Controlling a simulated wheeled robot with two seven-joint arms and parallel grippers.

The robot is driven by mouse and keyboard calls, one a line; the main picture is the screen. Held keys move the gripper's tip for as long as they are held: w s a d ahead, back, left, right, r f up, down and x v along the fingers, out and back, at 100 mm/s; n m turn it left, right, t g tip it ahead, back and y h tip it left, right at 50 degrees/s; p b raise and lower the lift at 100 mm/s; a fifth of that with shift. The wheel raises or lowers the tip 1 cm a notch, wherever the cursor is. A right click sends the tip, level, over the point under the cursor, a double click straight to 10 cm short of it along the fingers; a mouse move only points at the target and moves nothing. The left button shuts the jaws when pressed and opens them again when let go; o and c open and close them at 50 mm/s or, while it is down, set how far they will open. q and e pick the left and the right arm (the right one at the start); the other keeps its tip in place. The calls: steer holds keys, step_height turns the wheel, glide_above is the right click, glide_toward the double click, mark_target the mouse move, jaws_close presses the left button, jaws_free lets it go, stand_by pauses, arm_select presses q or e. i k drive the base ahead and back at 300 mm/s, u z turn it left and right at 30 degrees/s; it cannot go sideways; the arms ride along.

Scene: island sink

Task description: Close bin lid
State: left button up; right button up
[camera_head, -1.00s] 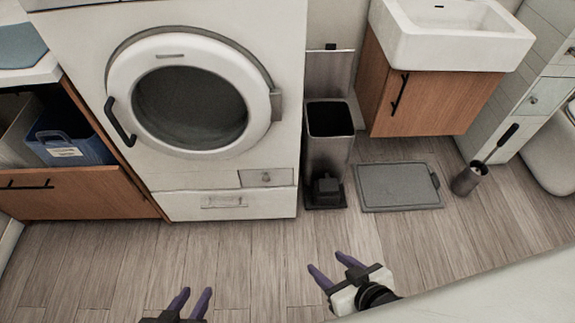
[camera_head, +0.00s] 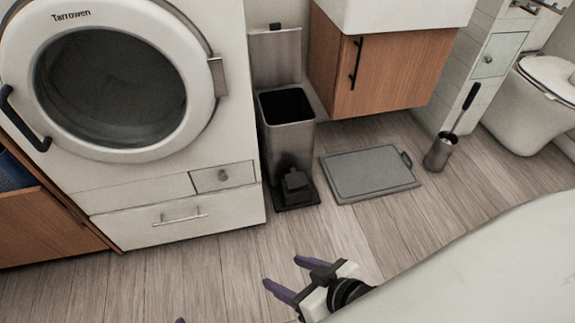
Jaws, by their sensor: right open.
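The bin (camera_head: 288,141) is a narrow metal box with a black inside, standing on the floor right of the washing machine. Its lid (camera_head: 275,57) stands upright at the back, so the bin is open. A black pedal (camera_head: 296,186) is at its front foot. My right gripper (camera_head: 281,274) is open and empty, in front of the bin and apart from it, with purple fingers pointing left. Of my left gripper only a purple fingertip (camera_head: 180,321) shows at the bottom edge; the rest is out of frame.
A washing machine (camera_head: 150,196) stands close on the bin's left. A wooden sink cabinet (camera_head: 389,73) is to the right behind it. A grey flat scale or mat (camera_head: 369,172) and a toilet brush holder (camera_head: 440,153) are on the floor at right. The wooden floor in front is clear.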

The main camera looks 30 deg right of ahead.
mark_target(276, 54)
steer(key=z, duration=2.15)
steer(key=i, duration=2.3)
steer(key=u, duration=3.25)
